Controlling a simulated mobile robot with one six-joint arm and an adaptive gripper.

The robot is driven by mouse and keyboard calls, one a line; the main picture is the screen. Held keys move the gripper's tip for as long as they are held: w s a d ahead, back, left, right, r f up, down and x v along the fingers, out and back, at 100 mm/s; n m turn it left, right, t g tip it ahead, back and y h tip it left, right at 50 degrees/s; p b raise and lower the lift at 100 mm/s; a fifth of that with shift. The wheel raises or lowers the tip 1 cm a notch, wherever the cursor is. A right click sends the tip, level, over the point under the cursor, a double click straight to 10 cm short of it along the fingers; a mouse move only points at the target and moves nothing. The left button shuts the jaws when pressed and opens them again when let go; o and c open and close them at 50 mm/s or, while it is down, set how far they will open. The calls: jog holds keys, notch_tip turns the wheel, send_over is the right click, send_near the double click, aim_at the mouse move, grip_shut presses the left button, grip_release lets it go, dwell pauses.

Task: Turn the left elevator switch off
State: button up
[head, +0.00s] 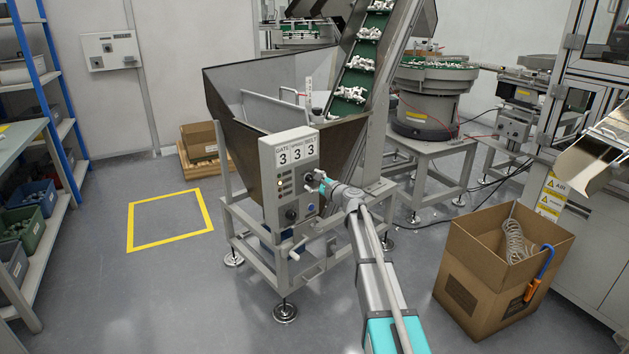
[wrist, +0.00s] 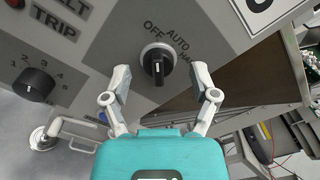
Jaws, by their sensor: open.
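A black rotary switch (wrist: 158,62) with a pale collar sits on the grey panel in the wrist view, with the labels OFF, AUTO and HAND around it. Its handle lies roughly up and down in that view; which label it points at is unclear. My gripper (wrist: 161,82) is open, with one finger on each side of the switch and a gap to both. In the head view my gripper (head: 319,180) is at the right side of the control box (head: 270,200) on the hopper frame. Whether the fingers touch the panel cannot be told.
Another black dial (wrist: 35,84) with numbers is left of the switch. The steel hopper (head: 235,110) and inclined conveyor (head: 352,85) rise behind the box. A cardboard box (head: 480,285) stands at right. Open floor with a yellow square (head: 133,230) is at left.

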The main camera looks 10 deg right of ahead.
jog(key=v, duration=1.1)
jog(key=shift+s+d, duration=0.15)
jog(key=shift+s, duration=0.1)
jog(key=s+a+f+n+g+h, duration=0.1)
jog(key=s+a+f+n+g, duration=0.5)
jog(key=s, duration=0.3)
jog(key=s+a+f+n+g+h, duration=0.1)
jog(key=s+a+f+n+g, duration=0.2)
jog(key=s+a+f+n, duration=0.35)
jog(key=s+d+f+n+g+h, duration=0.3)
jog(key=s+n+h, duration=0.1)
jog(key=s, duration=0.6)
jog(key=s+d+f+n+g+h, duration=0.3)
jog(key=s+d+n+h, duration=0.1)
jog(key=s, duration=0.6)
notch_tip(320, 180, up, 28)
jog(key=p, duration=2.8)
jog(key=shift+w+r, duration=0.2)
jog(key=shift+w, duration=0.05)
jog(key=shift+a, duration=0.1)
